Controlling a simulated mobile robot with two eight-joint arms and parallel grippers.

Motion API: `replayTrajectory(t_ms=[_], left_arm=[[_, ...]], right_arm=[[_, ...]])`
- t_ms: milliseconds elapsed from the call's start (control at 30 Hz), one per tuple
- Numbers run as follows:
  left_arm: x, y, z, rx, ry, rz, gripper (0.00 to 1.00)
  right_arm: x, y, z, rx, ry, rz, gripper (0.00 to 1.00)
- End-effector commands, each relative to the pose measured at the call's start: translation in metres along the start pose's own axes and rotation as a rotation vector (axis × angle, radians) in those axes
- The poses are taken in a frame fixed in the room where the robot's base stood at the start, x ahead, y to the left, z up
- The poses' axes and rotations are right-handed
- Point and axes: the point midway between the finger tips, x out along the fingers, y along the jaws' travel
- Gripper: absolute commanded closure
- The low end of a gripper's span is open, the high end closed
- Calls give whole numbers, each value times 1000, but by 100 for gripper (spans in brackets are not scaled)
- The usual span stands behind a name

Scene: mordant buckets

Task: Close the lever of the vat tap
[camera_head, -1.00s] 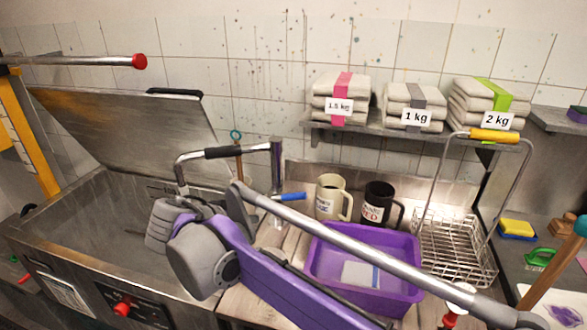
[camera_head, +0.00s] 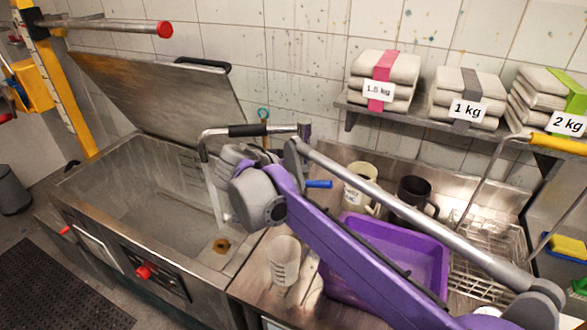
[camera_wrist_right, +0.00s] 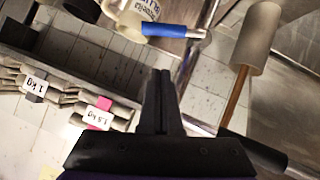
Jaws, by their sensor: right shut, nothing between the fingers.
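The vat tap (camera_head: 304,132) is a metal post with a bent spout and black sleeve reaching left over the vat (camera_head: 130,215). Its blue lever (camera_head: 319,184) sticks out to the right, just behind my right arm. The lever also shows at the top of the right wrist view (camera_wrist_right: 165,30), beyond the fingertips and apart from them. My right gripper (camera_wrist_right: 161,75) is shut and empty. In the head view my own wrist hides its fingertips and the lower tap post. A pale vertical streak (camera_head: 214,195) hangs below the spout; I cannot tell whether it is water. My left gripper is out of view.
A clear beaker (camera_head: 284,262), a purple tub (camera_head: 435,250), a cream mug (camera_head: 360,188) and a black mug (camera_head: 411,194) stand on the counter right of the vat. A wire basket (camera_head: 495,250) is farther right. The vat lid (camera_head: 165,95) stands raised.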

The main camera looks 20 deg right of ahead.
Motion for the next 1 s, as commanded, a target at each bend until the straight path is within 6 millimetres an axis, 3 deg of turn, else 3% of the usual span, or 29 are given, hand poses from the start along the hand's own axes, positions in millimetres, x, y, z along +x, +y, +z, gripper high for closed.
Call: replayTrajectory(t_ms=[200, 400, 1000], left_arm=[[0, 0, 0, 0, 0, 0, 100], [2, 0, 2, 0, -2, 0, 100], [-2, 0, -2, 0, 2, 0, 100]], right_arm=[[47, 1, 0, 2, 0, 2, 100], [65, 0, 22, -1, 0, 0, 100], [74, 4, 31, 51, 1, -32, 100]])
